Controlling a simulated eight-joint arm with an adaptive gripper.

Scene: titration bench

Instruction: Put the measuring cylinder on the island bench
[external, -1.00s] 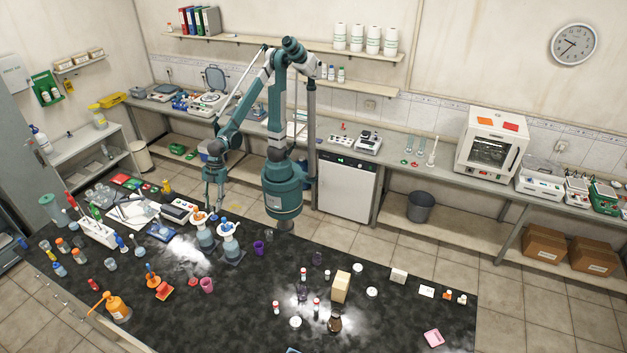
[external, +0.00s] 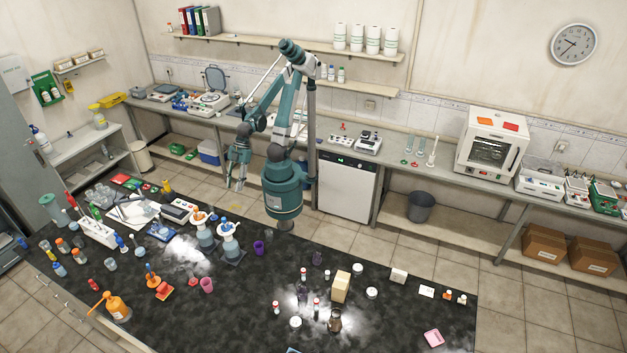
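Two tall, clear cylinders with coloured bases, one at the left (external: 408,147) and one at the right (external: 419,148), stand upright on the back wall bench, right of the middle. They look like measuring cylinders, but they are too small for me to read any marks. The island bench (external: 400,310) is the large dark-topped bench in the foreground. My gripper (external: 236,186) points down over the floor gap between the two benches, left of my base. Its fingers look apart, with nothing visible between them. It is well away from the cylinders.
A white stand-like item (external: 432,152) is beside the cylinders. A white oven (external: 492,143) is to their right and a balance (external: 368,143) to their left. Bottles, flasks and a beige block (external: 341,287) crowd the island. Its front right has some bare top.

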